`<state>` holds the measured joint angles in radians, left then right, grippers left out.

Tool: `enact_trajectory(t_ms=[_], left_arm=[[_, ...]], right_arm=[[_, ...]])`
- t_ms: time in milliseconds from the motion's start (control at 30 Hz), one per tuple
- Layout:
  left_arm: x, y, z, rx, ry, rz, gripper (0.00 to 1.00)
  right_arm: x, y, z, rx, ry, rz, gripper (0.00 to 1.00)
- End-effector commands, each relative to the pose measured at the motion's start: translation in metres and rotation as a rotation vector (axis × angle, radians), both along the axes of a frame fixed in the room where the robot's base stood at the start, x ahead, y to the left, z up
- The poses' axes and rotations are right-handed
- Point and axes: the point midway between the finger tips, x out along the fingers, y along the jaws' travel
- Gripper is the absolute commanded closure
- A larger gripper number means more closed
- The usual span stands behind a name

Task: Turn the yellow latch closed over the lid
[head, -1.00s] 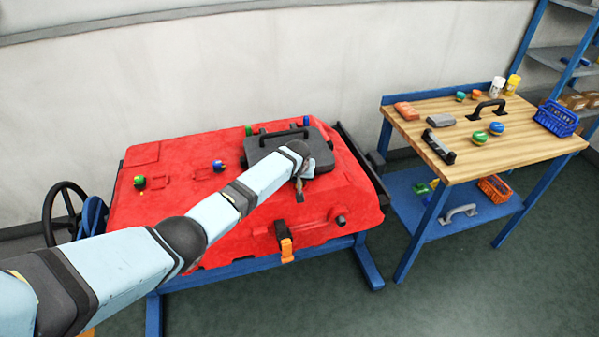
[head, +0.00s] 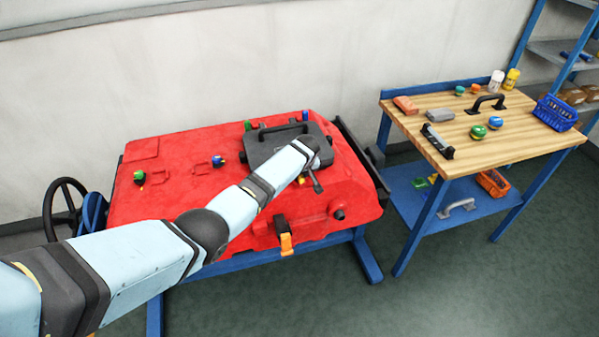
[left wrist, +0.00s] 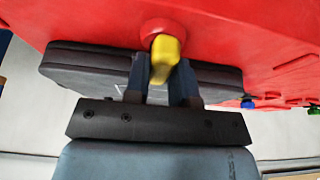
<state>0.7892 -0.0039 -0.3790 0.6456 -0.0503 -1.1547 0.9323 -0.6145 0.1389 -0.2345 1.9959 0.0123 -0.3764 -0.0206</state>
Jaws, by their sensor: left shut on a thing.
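The dark grey lid (head: 262,150) with a black handle lies on top of the red tank (head: 190,190); it also shows in the left wrist view (left wrist: 85,78). The yellow latch (left wrist: 164,55) stands on a round red boss on the tank, beside the lid's edge. My left gripper (left wrist: 160,82) is shut on the yellow latch, with one dark finger on each side of it. In the head view my left gripper (head: 317,187) is at the lid's right front corner, and my wrist hides most of the latch. My right gripper is not in view.
An orange-yellow clasp (head: 286,243) hangs on the tank's front. Green and blue knobs (head: 139,178) stand on the tank top. A black handwheel (head: 62,210) is at left. A wooden workbench (head: 470,150) with loose parts stands at right, across a floor gap.

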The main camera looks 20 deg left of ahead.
Motion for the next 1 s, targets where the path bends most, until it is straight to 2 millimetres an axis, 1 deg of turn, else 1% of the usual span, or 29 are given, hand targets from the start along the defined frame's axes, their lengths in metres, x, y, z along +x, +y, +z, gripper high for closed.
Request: enact_trajectory(t_ms=[233,267,300,367,633,767,867,967,1000], left_arm=[[0.001,0.0,0.001,-0.001,-0.001,0.001,1.0],[0.001,0.0,0.001,-0.001,-0.001,0.001,0.74],[0.001,0.0,0.001,-0.001,-0.001,0.001,0.65],[0.001,0.0,0.001,-0.001,-0.001,0.001,0.51],[0.0,0.0,0.001,-0.001,-0.001,0.001,0.51],[-0.002,-0.001,0.007,-0.001,-0.001,0.001,0.51],[-0.005,-0.004,0.019,-0.001,-0.003,0.0,0.51],[-0.011,-0.008,0.036,-0.001,-0.003,0.0,0.51],[-0.014,-0.011,0.044,-0.003,-0.005,-0.001,0.51]], right_arm=[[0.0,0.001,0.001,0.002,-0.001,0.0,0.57],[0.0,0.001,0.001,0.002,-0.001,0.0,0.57],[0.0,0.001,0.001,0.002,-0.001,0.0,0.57],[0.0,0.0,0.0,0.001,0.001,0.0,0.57],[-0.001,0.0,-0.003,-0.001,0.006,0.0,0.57],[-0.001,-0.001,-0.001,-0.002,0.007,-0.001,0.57],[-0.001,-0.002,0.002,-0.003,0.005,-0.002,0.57],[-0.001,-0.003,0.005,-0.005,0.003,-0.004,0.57],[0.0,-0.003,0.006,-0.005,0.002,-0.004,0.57]])
